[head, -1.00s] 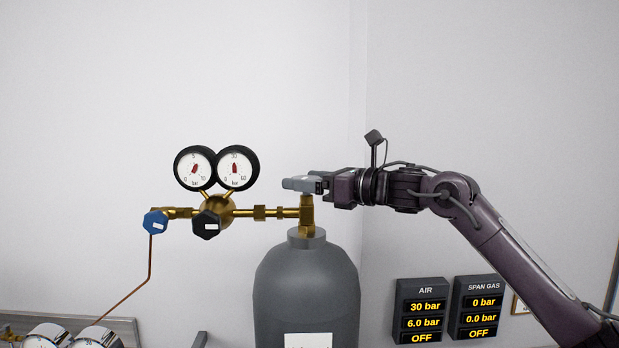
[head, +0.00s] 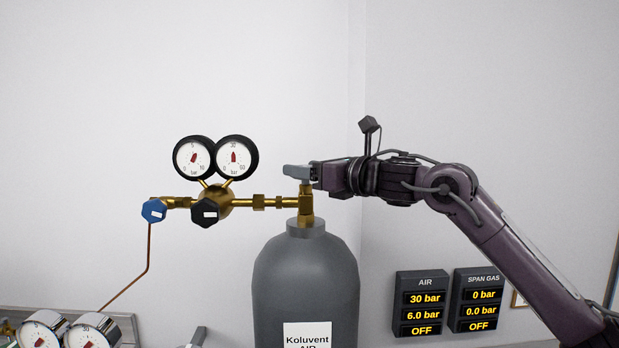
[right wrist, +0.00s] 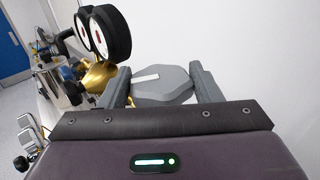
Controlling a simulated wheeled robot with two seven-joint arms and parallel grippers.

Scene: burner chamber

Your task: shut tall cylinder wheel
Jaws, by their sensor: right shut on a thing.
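The tall grey cylinder (head: 305,285) stands upright in the head view, with a brass valve on its top. Its grey wheel (head: 296,172) sits above the valve. My right gripper (head: 310,174) reaches in from the right and is shut on the wheel. In the right wrist view the grey faceted wheel (right wrist: 162,84), with a white mark on top, lies between the two fingers (right wrist: 160,88). The far finger is partly hidden in the head view. My left gripper is not in view.
Two round gauges (head: 214,157), a black knob (head: 205,213) and a blue knob (head: 154,211) sit left of the valve on brass fittings. The AIR display (head: 422,303) and SPAN GAS display (head: 478,300) hang at right. More gauges (head: 88,331) are at lower left.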

